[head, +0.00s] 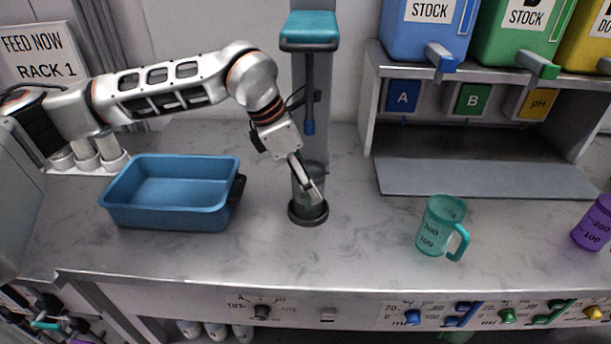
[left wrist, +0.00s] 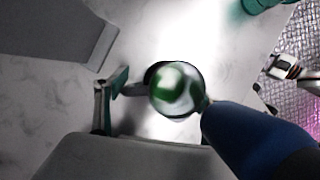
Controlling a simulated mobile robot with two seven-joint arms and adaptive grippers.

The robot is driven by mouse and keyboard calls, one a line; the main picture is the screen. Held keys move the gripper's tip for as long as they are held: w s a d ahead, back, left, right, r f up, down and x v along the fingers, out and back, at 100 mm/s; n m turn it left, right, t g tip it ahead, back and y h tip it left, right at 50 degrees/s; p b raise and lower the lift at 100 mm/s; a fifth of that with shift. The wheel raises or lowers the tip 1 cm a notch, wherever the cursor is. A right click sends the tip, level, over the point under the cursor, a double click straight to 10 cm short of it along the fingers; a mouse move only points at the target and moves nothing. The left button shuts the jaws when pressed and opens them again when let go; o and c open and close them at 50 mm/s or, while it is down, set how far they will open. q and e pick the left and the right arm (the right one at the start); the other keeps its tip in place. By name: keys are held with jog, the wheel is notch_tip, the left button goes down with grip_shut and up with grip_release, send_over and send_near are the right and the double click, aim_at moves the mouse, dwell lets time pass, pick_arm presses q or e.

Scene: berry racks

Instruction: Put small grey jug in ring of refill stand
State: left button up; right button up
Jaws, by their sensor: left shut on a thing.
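The small grey jug (head: 309,200) is upright at the foot of the refill stand (head: 310,32), with its lower end at the dark ring (head: 294,217). It looks to be within the ring, but I cannot tell whether it rests fully on the bottom. My left gripper (head: 307,184) is shut on the jug from above and hides part of it. In the left wrist view the jug (left wrist: 177,90) shows from above as a round mouth with green inside.
A blue tub (head: 172,218) stands left of the ring. A teal measuring jug (head: 432,236) and a purple one (head: 595,226) stand to the right. A grey rack (head: 480,178) with coloured containers is at the back right. The counter front is clear.

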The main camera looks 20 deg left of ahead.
pick_arm(q)
jog(key=shift+f, duration=0.1)
jog(key=o, duration=1.4)
jog(key=shift+v, duration=3.75)
